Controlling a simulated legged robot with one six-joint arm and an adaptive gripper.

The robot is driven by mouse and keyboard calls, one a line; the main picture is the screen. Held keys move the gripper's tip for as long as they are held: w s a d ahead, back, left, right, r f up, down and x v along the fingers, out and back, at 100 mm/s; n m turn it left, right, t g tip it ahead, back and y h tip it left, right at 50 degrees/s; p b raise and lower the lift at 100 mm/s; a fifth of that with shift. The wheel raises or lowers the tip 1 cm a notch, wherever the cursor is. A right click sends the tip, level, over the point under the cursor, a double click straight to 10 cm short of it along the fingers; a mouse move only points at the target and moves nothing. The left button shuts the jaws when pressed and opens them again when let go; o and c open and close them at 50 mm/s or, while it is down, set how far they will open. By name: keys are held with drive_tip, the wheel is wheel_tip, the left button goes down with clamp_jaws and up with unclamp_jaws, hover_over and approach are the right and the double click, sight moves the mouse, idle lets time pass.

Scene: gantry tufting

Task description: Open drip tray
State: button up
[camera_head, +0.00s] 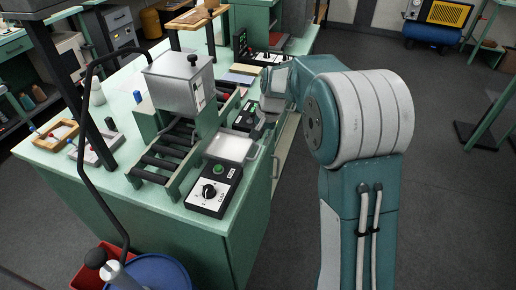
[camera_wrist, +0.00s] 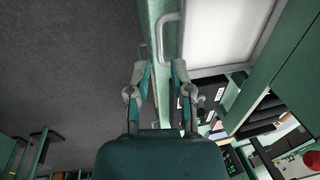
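The drip tray appears to be the pale, shallow, metal-rimmed tray (camera_head: 229,147) at the near right of the roller bench, below the grey box. It shows large at the top right of the wrist view (camera_wrist: 222,32). Its grey bar handle (camera_wrist: 161,36) sticks out on its left side there, and past the bench edge in the head view. My gripper (camera_wrist: 160,66) is open and empty. Its fingertips lie just short of the handle in the wrist picture, one on each side of the handle's line. I cannot tell the remaining depth. My arm partly hides the gripper in the head view.
A black control box (camera_head: 214,189) with a dial and green button stands in front of the tray. A grey box (camera_head: 181,82) stands over black rollers (camera_head: 165,152). A blue drum (camera_head: 150,272) and red bin stand by the bench's near end.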

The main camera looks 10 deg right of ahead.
drive_tip(key=v, duration=0.5)
idle(0.3)
drive_tip(key=s+r+n+t, duration=0.1)
drive_tip(key=s+r, duration=0.2)
drive_tip(key=s, duration=0.4)
drive_tip(key=s+r+n+t+h, duration=0.1)
drive_tip(key=s+r+n, duration=0.15)
drive_tip(key=s, duration=0.55)
drive_tip(key=s+r+n+t, duration=0.1)
drive_tip(key=s+r, duration=0.3)
drive_tip(key=s, duration=0.3)
drive_tip(key=s+d+f+n+t+h, duration=0.1)
drive_tip(key=s+f, duration=0.1)
drive_tip(key=s, duration=0.6)
drive_tip(key=shift+f, duration=0.25)
drive_tip(key=shift+s+d+n, duration=0.1)
drive_tip(key=shift+n, duration=0.15)
idle(0.4)
